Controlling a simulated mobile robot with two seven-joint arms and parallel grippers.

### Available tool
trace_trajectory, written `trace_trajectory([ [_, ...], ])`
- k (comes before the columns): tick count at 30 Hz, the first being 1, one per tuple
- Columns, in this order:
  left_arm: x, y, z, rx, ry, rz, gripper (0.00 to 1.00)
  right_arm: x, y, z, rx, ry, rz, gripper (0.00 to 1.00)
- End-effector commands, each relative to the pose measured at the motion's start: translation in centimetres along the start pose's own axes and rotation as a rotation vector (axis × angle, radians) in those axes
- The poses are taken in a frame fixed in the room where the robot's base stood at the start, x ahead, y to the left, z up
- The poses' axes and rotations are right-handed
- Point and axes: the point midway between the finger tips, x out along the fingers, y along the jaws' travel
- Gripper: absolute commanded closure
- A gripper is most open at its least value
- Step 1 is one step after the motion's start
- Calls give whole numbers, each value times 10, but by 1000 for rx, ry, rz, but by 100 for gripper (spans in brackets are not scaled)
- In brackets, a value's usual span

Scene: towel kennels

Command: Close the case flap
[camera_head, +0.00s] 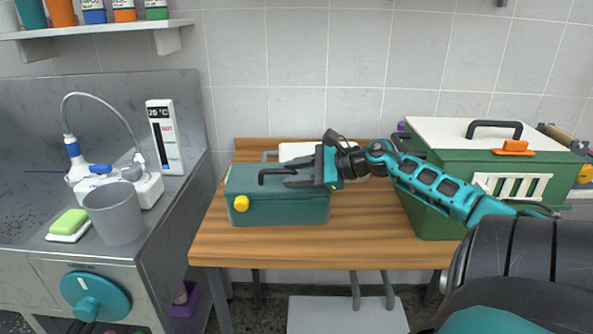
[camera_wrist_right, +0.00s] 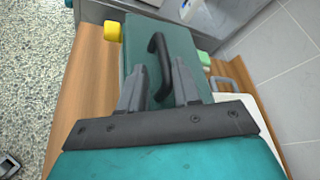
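The teal case (camera_head: 285,206) stands on the wooden table, with a yellow knob (camera_head: 241,203) on its front and a dark handle (camera_head: 268,173) on top. Its top flap (camera_head: 244,177) looks flat and level with the rim; I cannot tell whether it is fully shut. My right gripper (camera_head: 286,178) is over the flap, by the handle. In the right wrist view, the open fingers of the right gripper (camera_wrist_right: 159,68) lie on either side of the handle (camera_wrist_right: 160,62), with space between. My left gripper is not in view.
A green carrier (camera_head: 437,218) with a white lid and white grille stands at the table's right. A white object (camera_head: 300,151) lies behind the case. A steel counter (camera_head: 150,222) with a grey cup (camera_head: 114,214) is at left. The table front (camera_head: 300,253) is clear.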

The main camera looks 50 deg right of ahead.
Motion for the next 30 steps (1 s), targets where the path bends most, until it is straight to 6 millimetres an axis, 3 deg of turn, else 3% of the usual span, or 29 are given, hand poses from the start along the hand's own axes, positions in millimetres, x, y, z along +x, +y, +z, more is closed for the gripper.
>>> trace_trajectory([
  [4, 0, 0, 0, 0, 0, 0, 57, 1, 4, -1, 5, 1, 10, 60],
  [14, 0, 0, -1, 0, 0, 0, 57, -5, 2, 0, 5, -1, 5, 60],
  [30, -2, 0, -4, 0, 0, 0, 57, -69, 2, -1, 5, 0, 6, 60],
])
